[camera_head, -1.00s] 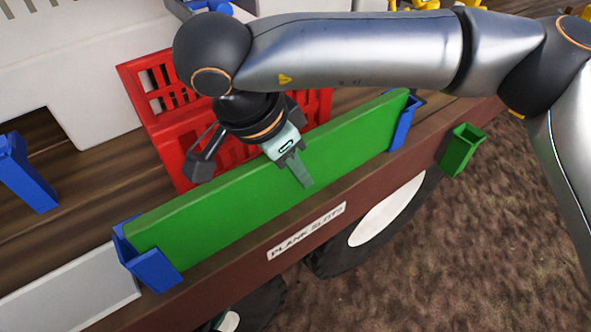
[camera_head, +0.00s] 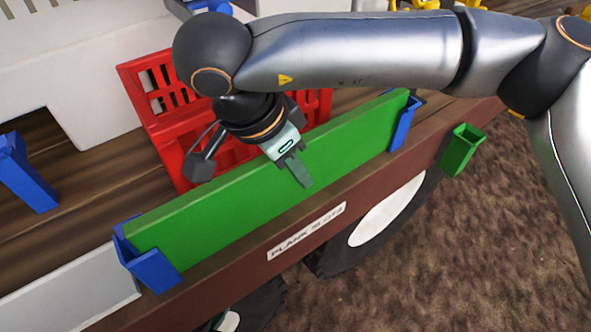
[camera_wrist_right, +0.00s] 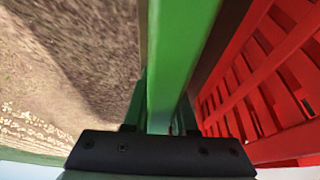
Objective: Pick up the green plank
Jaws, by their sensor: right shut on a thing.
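The green plank (camera_head: 235,192) stands on its long edge along the side of the wagon. Its ends sit in two blue slot brackets, one at the left (camera_head: 150,268) and one at the right (camera_head: 403,128). My right gripper (camera_head: 300,172) is shut on the plank's upper edge near its middle, with one finger in front of the green face. The right wrist view shows the plank (camera_wrist_right: 178,65) running up between the fingers. The far finger is mostly hidden behind the plank. My left gripper is not in view.
A red crate (camera_head: 150,85) stands close behind the plank. A green bracket (camera_head: 462,149) hangs on the wagon's side at right. Another blue bracket (camera_head: 28,175) is at far left. A label reading PLANK SLOTS (camera_head: 307,231) is below the plank.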

